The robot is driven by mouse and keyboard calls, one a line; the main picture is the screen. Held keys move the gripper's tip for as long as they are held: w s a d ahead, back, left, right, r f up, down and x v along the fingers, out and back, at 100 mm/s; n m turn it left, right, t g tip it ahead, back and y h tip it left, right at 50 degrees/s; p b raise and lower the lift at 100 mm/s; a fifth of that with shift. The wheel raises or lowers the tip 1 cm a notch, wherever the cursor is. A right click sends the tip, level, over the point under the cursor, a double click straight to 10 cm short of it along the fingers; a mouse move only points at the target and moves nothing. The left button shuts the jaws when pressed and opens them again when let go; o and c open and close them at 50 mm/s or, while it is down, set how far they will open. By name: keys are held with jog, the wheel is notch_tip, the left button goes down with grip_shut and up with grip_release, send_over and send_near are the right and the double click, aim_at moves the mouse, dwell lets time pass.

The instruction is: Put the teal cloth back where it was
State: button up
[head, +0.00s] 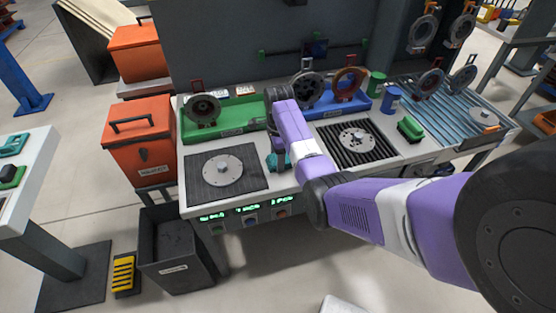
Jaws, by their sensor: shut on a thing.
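A teal cloth (277,161) shows at the bench's middle, between the two dark mats, partly hidden behind my purple forearm. My gripper (276,148) is above it, pointing down, mostly hidden by my wrist and forearm. It is shut on the teal cloth. I cannot tell whether the cloth touches the bench top. Another teal item (13,145) lies on the white table at the left edge.
The left mat (205,185) and right ribbed mat (375,153) each bear a metal disc. Behind are a green tray (240,107) and a blue tray (330,104). A green brush (410,129) and blue cup (391,99) stand right.

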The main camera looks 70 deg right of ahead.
jog(key=shift+f, duration=0.1)
jog(key=o, duration=1.2)
jog(key=shift+r+p, duration=0.4)
jog(key=shift+r, duration=5.8)
